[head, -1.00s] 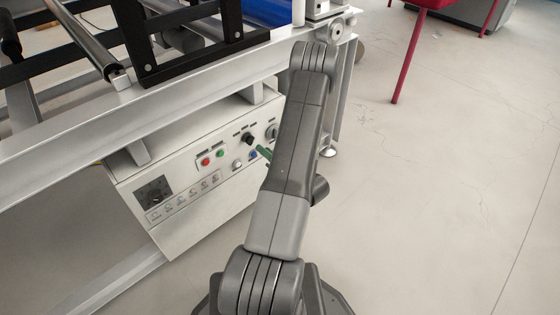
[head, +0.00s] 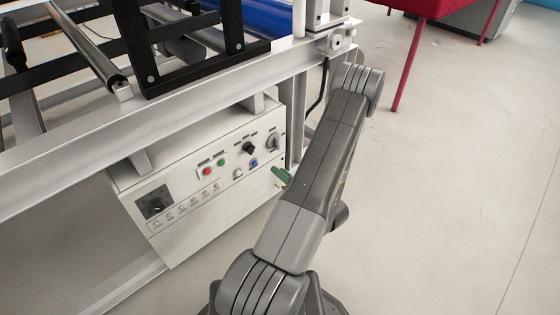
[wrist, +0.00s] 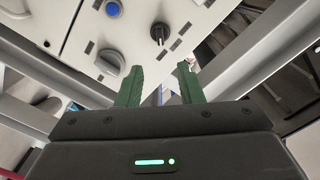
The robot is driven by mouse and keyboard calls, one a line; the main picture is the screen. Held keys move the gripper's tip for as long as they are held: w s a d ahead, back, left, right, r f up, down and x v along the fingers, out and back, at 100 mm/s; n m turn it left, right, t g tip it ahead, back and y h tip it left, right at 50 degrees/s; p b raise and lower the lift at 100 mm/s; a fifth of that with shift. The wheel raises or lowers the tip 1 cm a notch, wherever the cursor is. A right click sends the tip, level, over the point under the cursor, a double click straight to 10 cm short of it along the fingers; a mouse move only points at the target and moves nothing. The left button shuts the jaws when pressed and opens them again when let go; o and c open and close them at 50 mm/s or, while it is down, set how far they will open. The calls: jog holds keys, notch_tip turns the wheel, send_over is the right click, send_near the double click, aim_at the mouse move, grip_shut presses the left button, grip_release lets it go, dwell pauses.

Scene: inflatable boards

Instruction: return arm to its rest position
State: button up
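My gripper (wrist: 158,82) shows in the wrist view with two green fingers apart and nothing between them. In the head view only a green finger part of my gripper (head: 281,174) shows, at the right end of the control box, partly hidden behind my arm. My arm reaches up from the bottom middle, its elbow bent near the frame's corner post. The white control box (head: 190,215) faces me. In the wrist view its panel has a black knob (wrist: 159,33), a grey knob (wrist: 110,62) and a blue button (wrist: 114,9).
A pale metal machine frame (head: 130,125) with black bars and a blue roller (head: 262,14) fills the left and top. A red table-like thing (head: 425,8) on thin legs stands at the top right. The concrete floor (head: 460,190) on the right is clear.

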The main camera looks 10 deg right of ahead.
aim_at(253, 150)
jog(key=shift+w, duration=0.1)
jog(key=b+x, duration=0.2)
jog(key=x, duration=1.1)
jog(key=shift+w+a, duration=0.25)
jog(key=shift+w, duration=0.05)
jog(key=p+v, duration=0.2)
jog(key=v, duration=1.2)
jog(key=w+a+n, duration=0.1)
jog(key=w+a, duration=0.1)
jog(key=w, duration=0.1)
jog(key=w+a+n+b, duration=0.1)
jog(key=w+a+n, duration=0.1)
jog(key=w+a, duration=0.1)
jog(key=w+a+n, duration=0.1)
jog(key=w+a, duration=0.2)
jog(key=w, duration=0.2)
jog(key=shift+w+a+r+n+b, duration=0.1)
jog(key=shift+a+n+b, duration=0.05)
jog(key=shift+n+b, duration=0.2)
jog(key=n+p, duration=0.1)
jog(key=n, duration=0.3)
jog(key=shift+n, duration=0.25)
jog(key=shift+p+v, duration=0.35)
jog(key=shift+v, duration=2.35)
